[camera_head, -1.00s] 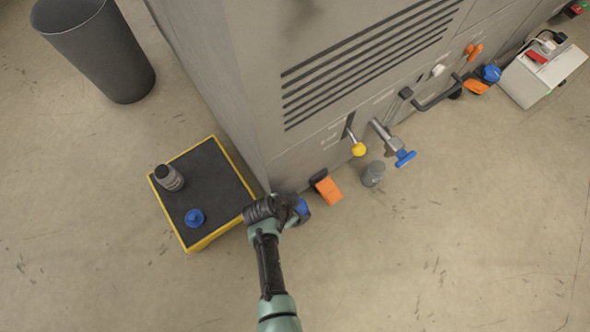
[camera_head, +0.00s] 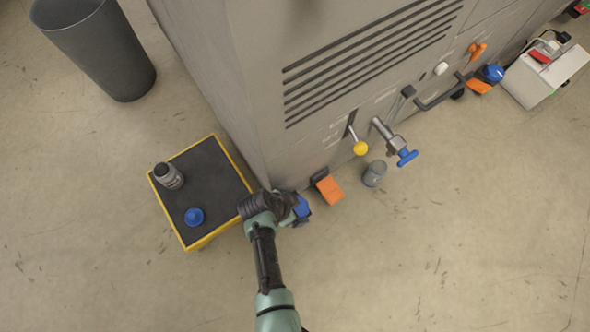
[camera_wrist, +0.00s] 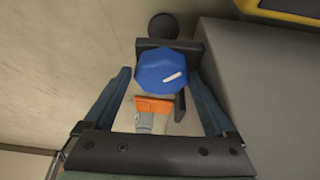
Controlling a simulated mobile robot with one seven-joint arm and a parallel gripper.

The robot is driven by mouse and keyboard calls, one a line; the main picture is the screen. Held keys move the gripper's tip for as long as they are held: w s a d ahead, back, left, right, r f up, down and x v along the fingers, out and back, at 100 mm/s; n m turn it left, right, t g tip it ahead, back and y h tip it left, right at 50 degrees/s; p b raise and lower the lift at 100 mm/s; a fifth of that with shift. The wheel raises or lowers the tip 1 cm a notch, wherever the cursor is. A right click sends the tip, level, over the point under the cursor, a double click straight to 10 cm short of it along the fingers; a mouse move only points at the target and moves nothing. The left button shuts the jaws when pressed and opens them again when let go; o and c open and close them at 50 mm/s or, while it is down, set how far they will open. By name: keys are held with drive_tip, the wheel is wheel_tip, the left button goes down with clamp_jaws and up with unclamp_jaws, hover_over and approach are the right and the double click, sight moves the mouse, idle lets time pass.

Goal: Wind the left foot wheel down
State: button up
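The left foot wheel (camera_head: 302,206) is a blue knob low at the machine's near left corner, partly hidden by my gripper (camera_head: 293,209). In the wrist view the wheel (camera_wrist: 161,68) is a blue, many-sided knob with a white mark on its face, in front of a dark bracket. My gripper is open there, with one finger to the left and one to the right of the wheel. An orange pedal-like piece (camera_head: 329,190) sits just right of the wheel, and the other blue wheel (camera_head: 491,73) is farther right.
A yellow-edged black platform (camera_head: 219,179) stands at left with a grey bottle (camera_head: 168,176) and a blue knob (camera_head: 194,217) on it. A grey cup (camera_head: 375,173) stands on the floor near a yellow-knobbed lever (camera_head: 360,148) and a blue-handled valve (camera_head: 405,156). The front floor is clear.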

drive_tip(key=shift+w+r, duration=0.15)
drive_tip(key=shift+w, duration=0.05)
idle(0.3)
